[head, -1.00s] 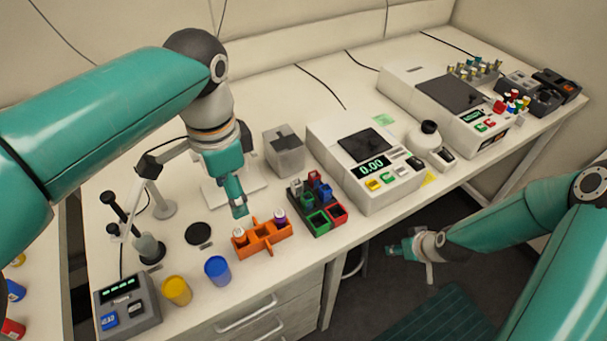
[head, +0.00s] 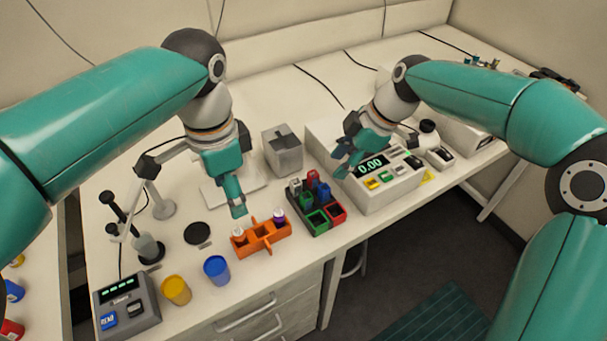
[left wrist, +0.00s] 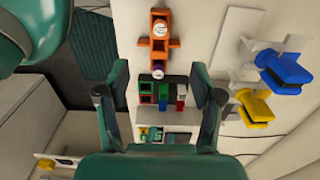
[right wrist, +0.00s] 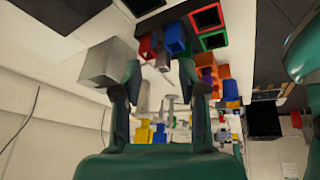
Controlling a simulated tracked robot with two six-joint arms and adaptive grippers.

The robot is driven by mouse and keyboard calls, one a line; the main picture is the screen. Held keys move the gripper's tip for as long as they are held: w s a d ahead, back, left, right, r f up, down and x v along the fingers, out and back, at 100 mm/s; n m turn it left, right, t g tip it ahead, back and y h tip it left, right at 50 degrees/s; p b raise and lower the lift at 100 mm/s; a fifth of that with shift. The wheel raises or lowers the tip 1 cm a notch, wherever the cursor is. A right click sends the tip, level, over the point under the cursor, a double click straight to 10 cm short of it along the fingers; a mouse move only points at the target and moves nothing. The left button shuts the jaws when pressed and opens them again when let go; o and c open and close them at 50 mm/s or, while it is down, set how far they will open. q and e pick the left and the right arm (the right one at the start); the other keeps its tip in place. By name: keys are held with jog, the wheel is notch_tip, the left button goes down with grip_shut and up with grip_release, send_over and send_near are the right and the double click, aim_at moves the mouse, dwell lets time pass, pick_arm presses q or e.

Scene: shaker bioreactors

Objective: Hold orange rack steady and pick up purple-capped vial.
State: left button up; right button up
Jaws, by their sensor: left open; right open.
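The orange rack (head: 262,243) lies near the front edge of the bench and holds two vials. The purple-capped vial (head: 278,216) stands in its right end; a white-capped vial (head: 239,233) stands in its left end. The left wrist view shows the rack (left wrist: 160,46) and the purple-capped vial (left wrist: 158,73) too. My left gripper (head: 238,209) is open and empty, just behind the rack's left end. In the right wrist view the orange rack (right wrist: 209,72) is partly hidden.
A coloured block rack (head: 318,205) stands right of the orange rack, below my right gripper. A balance (head: 390,190) is further right, a grey box (head: 283,152) behind. Blue (head: 217,269) and yellow (head: 176,290) cups stand at front left.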

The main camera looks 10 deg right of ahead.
aim_at(245, 242)
pick_arm(q)
notch_tip(245, 242, down, 17)
jog(key=shift+r, duration=0.1)
pick_arm(e)
jog(key=s+a+n+g, duration=0.2)
jog(key=a, duration=0.2)
jog(key=s+a+r+n+g+y, duration=0.1)
jog(key=s+a+n, duration=0.1)
jog(key=a, duration=0.3)
jog(key=shift+r+n+g, duration=0.3)
jog(key=shift+n+g, duration=0.1)
jog(key=shift+n, duration=0.4)
pick_arm(q)
jog(key=c, duration=1.2)
